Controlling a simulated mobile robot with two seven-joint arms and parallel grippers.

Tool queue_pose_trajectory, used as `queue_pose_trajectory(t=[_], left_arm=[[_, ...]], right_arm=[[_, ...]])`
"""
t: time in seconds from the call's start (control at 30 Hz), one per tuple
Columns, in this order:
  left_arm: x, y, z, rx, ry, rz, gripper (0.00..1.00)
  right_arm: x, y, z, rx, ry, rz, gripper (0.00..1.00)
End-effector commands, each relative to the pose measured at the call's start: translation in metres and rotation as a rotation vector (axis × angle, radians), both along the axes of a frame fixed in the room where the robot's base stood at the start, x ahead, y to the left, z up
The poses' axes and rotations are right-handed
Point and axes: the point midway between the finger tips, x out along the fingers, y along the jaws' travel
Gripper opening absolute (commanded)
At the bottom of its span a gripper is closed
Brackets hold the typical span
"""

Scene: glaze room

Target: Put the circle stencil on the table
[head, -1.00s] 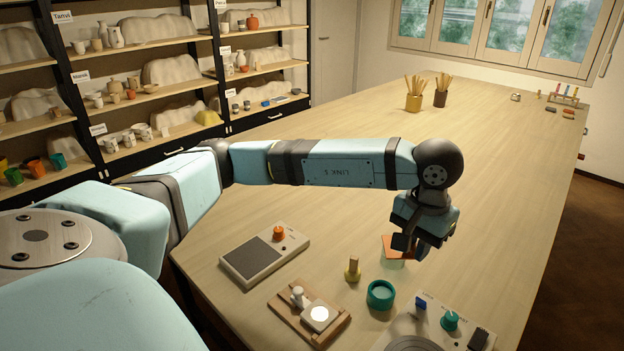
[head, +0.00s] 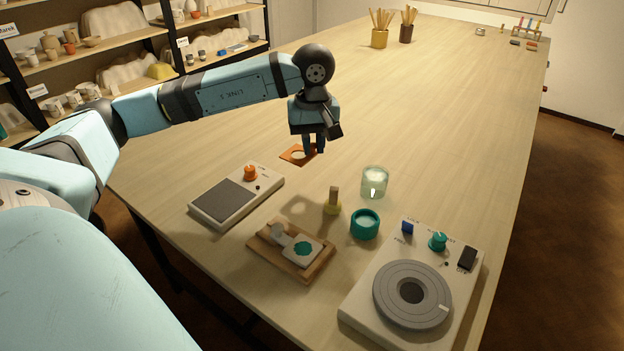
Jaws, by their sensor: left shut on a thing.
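The circle stencil (head: 286,153) is a thin orange square plate with a round hole. It lies flat at table level, or very close to it, behind the grey-topped scale; I cannot tell whether it fully touches the wood. My left gripper (head: 313,150) points down and is shut on its right edge, hiding that edge. The table (head: 420,110) is a long pale wooden top. My right gripper is not in view.

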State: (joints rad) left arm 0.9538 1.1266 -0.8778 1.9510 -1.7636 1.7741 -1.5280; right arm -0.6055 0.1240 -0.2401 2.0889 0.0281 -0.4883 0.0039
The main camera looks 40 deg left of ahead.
Motion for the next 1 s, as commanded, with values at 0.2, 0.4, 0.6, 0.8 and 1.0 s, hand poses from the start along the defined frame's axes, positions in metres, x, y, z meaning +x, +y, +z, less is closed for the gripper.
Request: queue_pose_trajectory(t=[0.2,0.4,0.6,0.8,1.0], left_arm=[[-0.001,0.000,-0.046,0.000,0.001,-0.002,0.00],[0.000,0.000,-0.061,-0.001,0.001,-0.002,0.00],[0.000,-0.001,-0.088,-0.001,0.002,-0.002,0.00],[0.000,0.000,-0.100,0.000,-0.002,-0.003,0.00],[0.000,-0.001,-0.101,-0.001,-0.001,-0.003,0.00]], right_arm=[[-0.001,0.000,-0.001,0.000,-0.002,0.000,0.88],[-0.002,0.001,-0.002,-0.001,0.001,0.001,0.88],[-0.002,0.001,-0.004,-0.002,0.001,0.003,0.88],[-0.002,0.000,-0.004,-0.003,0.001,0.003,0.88],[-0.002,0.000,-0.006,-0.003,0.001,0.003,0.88]])
